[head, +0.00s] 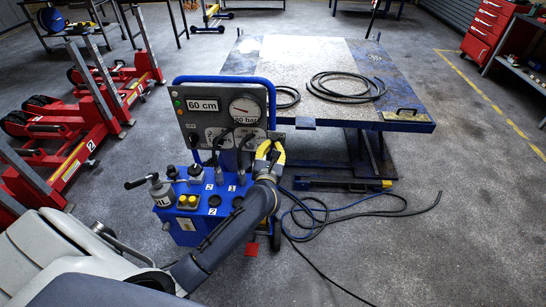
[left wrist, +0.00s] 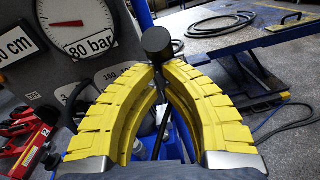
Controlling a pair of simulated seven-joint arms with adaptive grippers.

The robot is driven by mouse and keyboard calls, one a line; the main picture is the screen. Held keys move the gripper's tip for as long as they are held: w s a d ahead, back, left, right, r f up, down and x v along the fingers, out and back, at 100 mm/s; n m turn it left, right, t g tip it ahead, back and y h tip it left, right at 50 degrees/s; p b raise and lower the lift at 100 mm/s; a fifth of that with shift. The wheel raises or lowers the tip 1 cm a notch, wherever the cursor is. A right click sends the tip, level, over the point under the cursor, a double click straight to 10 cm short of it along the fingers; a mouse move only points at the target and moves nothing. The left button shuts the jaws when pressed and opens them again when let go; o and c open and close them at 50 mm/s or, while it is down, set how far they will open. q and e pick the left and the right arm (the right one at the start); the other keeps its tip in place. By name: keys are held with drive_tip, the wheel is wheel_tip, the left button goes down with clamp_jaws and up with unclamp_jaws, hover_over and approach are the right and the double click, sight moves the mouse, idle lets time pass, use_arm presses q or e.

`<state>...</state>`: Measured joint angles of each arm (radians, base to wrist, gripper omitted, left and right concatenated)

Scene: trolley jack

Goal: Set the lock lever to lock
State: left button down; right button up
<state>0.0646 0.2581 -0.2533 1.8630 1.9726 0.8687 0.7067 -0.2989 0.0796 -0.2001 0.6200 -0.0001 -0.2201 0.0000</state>
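In the left wrist view, the yellow fingertips (left wrist: 159,68) close in on a black lever with a round knob (left wrist: 155,41). The knob stands just above the tips, and the stem runs down between the fingers. The fingers hide part of the lever, and I cannot read any lock marking on it. My right gripper is in no view.
The grey panel (head: 190,126) carries a 60 cm display and a pressure gauge (head: 244,110). A lift table (head: 400,78) with a coiled black hose (head: 345,88) stands behind. Cables (head: 318,212) lie on the floor at right. Red jacks (head: 62,135) stand at left.

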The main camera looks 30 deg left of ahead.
sight(272, 138)
use_arm(q)
drive_tip(key=shift+w+a+r, duration=0.25)
drive_tip(key=shift+w+r, duration=0.3)
drive_tip(key=shift+r, duration=0.05)
drive_tip(key=shift+w+a+r, duration=0.25)
drive_tip(key=shift+w+r, duration=0.3)
drive_tip(key=shift+r, duration=0.05)
drive_tip(key=s+d+r, duration=0.2)
drive_tip(key=s+r, duration=0.3)
drive_tip(key=r, duration=0.3)
drive_tip(key=shift+s, duration=0.35)
